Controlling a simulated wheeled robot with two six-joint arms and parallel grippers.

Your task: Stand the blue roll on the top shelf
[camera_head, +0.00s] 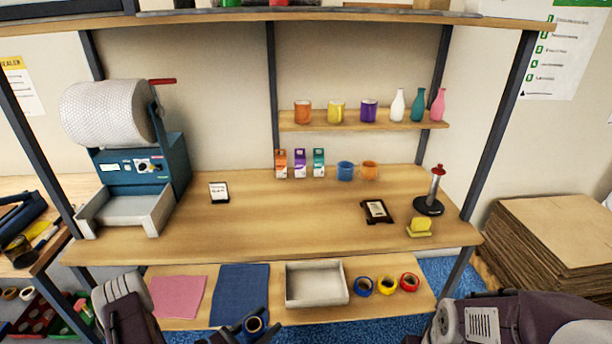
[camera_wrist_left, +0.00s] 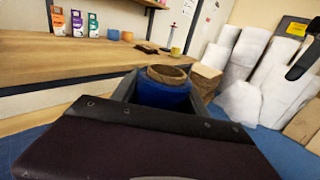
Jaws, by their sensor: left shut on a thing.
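The blue roll (camera_head: 254,324) has a brown cardboard core and sits between the fingers of my left gripper (camera_head: 242,328), at the bottom of the head view. My left gripper is shut on it, in front of the lower shelf. In the left wrist view the blue roll (camera_wrist_left: 165,88) stands roughly upright with its core opening up, between the dark fingers. The top shelf (camera_head: 300,14) crosses the top edge of the head view; what stands on it is mostly cut off. Part of my right arm shows at the bottom right, but its gripper is out of view.
A small shelf (camera_head: 350,126) holds mugs and vases. The worktop (camera_head: 290,215) carries a bubble-wrap machine (camera_head: 140,160), small boxes, mugs and a stamp. The lower shelf (camera_head: 270,313) holds cloths, a white tray (camera_head: 316,300) and tape rolls. Cardboard (camera_head: 560,235) is stacked at right.

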